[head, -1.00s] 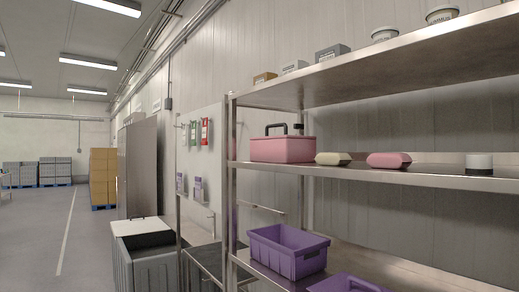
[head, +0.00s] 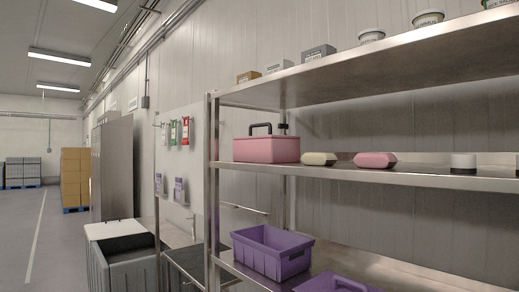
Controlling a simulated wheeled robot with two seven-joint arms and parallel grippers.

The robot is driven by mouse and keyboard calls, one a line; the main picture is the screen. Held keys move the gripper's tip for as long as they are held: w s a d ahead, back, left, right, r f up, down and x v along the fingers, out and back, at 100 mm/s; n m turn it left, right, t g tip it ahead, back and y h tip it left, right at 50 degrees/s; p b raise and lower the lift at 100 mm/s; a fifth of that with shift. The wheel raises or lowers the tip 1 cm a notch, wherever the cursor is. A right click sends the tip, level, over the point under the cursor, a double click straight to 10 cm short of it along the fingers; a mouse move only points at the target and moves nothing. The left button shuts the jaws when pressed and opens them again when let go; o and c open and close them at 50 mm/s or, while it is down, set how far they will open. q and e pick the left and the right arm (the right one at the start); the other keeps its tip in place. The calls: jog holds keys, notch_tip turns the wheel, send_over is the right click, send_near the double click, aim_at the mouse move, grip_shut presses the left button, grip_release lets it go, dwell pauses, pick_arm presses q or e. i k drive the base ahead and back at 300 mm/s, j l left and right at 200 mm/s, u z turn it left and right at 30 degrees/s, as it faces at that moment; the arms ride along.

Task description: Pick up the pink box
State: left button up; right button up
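A pink box (head: 266,150) with a dark handle on top stands upright at the left end of the middle shelf (head: 420,178) of a metal rack. Its front and top edge are in clear view. Neither of my grippers shows in the head view, and nothing touches the box.
On the same shelf, right of the box, are a cream item (head: 319,159), a pink rounded item (head: 375,160) and a white-and-dark cylinder (head: 463,163). A purple crate (head: 271,254) sits below. A grey bin (head: 126,262) stands left of the rack. Open floor (head: 52,240) lies at far left.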

aim_at(271, 151)
jog(key=i+j+z, duration=0.1)
jog(key=i+j, duration=0.15)
jog(key=i, duration=0.2)
jog(key=i+j+z, duration=0.1)
jog(key=i+j, duration=0.2)
jog(key=i, duration=0.1)
